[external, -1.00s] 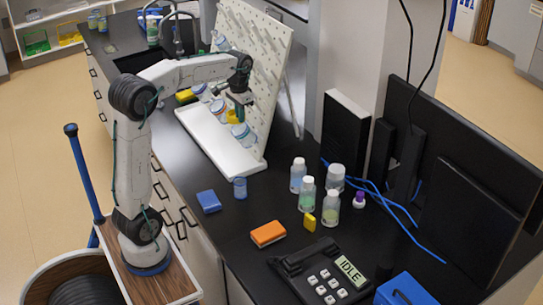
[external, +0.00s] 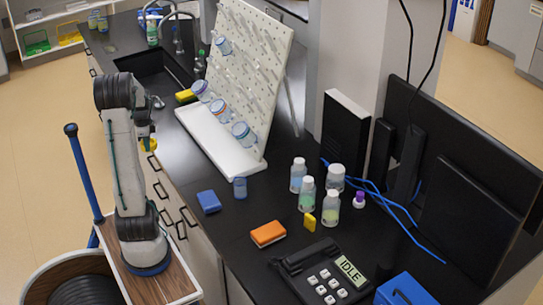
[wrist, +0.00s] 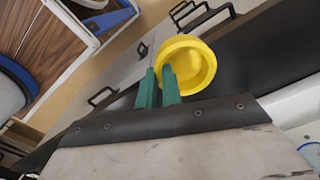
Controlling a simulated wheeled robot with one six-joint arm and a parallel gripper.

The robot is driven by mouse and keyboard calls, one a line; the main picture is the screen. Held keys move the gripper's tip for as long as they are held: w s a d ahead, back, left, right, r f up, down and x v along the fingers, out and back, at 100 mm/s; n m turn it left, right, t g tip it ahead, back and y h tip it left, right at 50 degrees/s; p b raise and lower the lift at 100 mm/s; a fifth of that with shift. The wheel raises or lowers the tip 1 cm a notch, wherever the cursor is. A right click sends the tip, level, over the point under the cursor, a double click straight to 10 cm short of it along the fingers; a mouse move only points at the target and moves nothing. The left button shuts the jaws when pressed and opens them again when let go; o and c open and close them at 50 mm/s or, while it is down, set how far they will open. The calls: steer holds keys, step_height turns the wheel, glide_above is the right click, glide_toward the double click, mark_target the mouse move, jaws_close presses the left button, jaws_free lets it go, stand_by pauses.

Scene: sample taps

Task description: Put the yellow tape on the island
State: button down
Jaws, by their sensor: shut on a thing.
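My gripper (external: 144,133) is in front of the drawer side of the long black-topped counter (external: 262,206), close to my arm. In the wrist view my gripper's green fingers (wrist: 157,86) are shut on the wall of the yellow tape (wrist: 204,83), a thick ring. The tape also shows in the external view as a small yellow patch (external: 149,144) at the fingertips, partly hidden. It is held in the air beside the counter's edge. I cannot tell which surface is called the island.
On the counter stand a white pegboard rack (external: 255,60) with jars, a blue box (external: 209,201), an orange sponge (external: 268,234), several bottles (external: 307,193) and a keypad device (external: 325,275). A sink (external: 150,70) is at the far end. Drawer handles (external: 187,216) stick out from the front.

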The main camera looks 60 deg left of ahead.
glide_above(166, 140)
steer(key=shift+s+d+f, duration=0.1)
steer(key=shift+d+f, duration=0.05)
steer(key=shift+f, duration=0.65)
steer(key=shift+w+f, duration=0.2)
steer(key=shift+f, duration=1.55)
steer(key=c, duration=2)
jaws_free()
steer(key=shift+f, duration=0.2)
steer(key=o, duration=0.4)
steer(key=shift+o, duration=0.2)
step_height(166, 140, up, 12)
steer(key=shift+r, duration=0.2)
